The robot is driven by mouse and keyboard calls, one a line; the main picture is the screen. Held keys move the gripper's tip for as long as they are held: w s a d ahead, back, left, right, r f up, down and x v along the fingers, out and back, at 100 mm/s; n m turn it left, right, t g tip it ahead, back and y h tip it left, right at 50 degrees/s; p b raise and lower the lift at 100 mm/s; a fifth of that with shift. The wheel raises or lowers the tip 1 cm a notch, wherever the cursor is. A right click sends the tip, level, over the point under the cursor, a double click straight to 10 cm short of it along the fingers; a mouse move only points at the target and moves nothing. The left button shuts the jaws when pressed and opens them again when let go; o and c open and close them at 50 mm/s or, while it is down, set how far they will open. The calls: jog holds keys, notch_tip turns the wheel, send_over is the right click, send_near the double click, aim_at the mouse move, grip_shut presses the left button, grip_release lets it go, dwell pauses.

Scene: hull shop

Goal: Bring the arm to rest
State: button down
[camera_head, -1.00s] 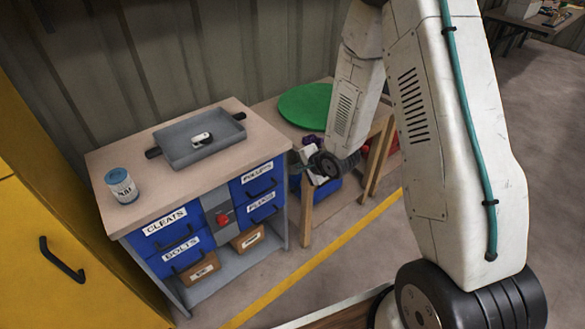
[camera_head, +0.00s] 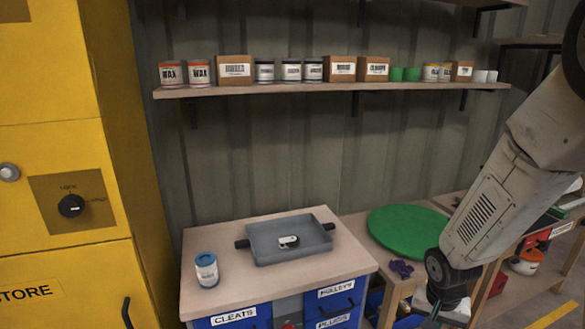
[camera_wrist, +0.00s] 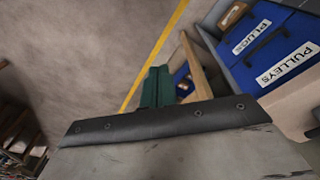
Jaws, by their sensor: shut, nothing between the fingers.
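My arm (camera_head: 490,215) comes in from the right side of the head view and slants down to a dark wrist joint (camera_head: 440,268). The fingers point out over the floor, beside a wooden table leg. In the head view the fingertips are hard to make out at the lower edge.
A cabinet (camera_head: 207,297) with blue drawers carries a grey tray (camera_head: 262,255) with a small white-and-black item, and a blue-lidded can (camera_head: 206,270). A green disc (camera_head: 405,232) lies on the side table. A shelf (camera_head: 290,90) holds several cans and boxes. A yellow locker (camera_head: 55,160) stands left.

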jog(key=s+a+r+n, duration=0.2)
jog(key=s+r+n, duration=0.1)
jog(key=s+r, duration=0.7)
jog(key=s+a+r+n+y, duration=0.1)
jog(key=s+a+r+n, duration=0.1)
jog(key=s+r, duration=0.7)
notch_tip(320, 180, up, 8)
jog(key=shift+s+a+f+n, duration=0.25)
jog(key=shift+s+a+n, duration=0.15)
jog(key=shift+a, duration=0.45)
